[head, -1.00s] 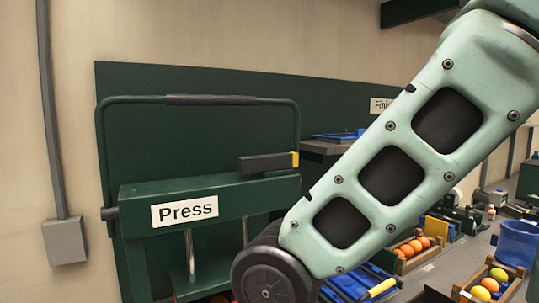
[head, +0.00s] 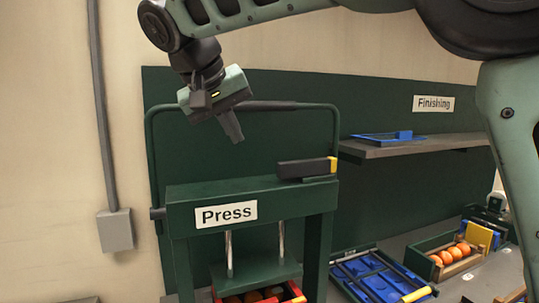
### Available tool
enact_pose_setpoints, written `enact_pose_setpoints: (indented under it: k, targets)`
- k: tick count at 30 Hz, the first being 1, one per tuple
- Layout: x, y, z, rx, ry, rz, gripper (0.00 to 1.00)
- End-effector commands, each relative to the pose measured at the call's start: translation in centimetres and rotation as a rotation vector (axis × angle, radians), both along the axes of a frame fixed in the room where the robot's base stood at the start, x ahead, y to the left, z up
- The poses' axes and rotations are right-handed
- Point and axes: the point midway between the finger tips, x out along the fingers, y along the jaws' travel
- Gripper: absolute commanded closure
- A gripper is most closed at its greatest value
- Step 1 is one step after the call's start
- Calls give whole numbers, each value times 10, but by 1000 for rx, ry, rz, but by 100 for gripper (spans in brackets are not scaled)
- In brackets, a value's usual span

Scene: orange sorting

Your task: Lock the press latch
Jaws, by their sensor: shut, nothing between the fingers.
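The green press (head: 180,215) with its white "Press" label stands left of centre in the head view. A black bar with a yellow end, which looks like the latch (head: 300,169), lies along the right part of the press's top beam. The press's tube handle (head: 150,135) stands upright behind the beam, with a dark grip along its top. My gripper (head: 236,137) is shut and empty, pointing down above the press beam, up and left of the latch. It overlaps the handle's top bar in the picture; I cannot tell whether it touches.
A red crate (head: 296,291) with orange fruit sits under the press plate. A blue rack (head: 375,280) and a wooden crate of oranges (head: 452,253) are to the right. The "Finishing" shelf (head: 400,150) holds a blue tray.

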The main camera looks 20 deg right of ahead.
Motion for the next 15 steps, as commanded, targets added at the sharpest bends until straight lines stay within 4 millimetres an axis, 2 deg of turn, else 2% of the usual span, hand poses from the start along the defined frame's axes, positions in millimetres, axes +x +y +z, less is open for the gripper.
enact_pose_setpoints:
  k: [2, 5, 15]
  targets:
    - [2, -2, 6, -9, -16, -17, 100]
    - [5, -6, 2, -11, -18, -22, 100]
    - [28, -36, -47, -10, -13, -21, 100]
